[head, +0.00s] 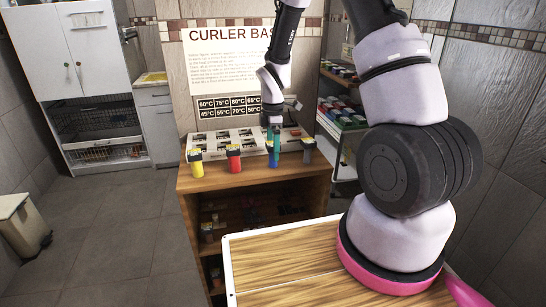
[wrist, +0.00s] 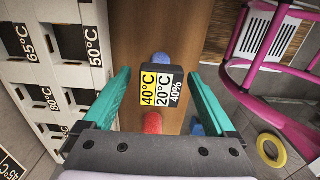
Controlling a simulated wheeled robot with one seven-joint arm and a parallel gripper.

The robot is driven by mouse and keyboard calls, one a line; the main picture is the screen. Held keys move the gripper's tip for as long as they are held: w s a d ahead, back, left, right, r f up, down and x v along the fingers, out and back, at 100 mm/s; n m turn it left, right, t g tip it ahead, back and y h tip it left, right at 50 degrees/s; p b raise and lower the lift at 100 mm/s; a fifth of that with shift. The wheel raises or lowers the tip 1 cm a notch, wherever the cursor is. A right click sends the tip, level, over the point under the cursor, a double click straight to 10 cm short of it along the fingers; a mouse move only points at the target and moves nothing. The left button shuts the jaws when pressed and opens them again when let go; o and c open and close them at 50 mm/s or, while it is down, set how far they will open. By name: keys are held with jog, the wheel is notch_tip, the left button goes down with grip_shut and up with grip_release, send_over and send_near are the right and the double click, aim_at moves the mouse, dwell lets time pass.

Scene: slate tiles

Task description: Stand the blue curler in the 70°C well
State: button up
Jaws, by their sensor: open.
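I cannot read a 70°C label on the rack.
A wall sign (head: 231,105) lists temperatures, including 70°C. A shelf cart (head: 342,110) stands at the right.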

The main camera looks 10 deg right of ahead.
jog(key=shift+f, duration=0.5)
grip_shut()
jog(key=shift+r, duration=0.1)
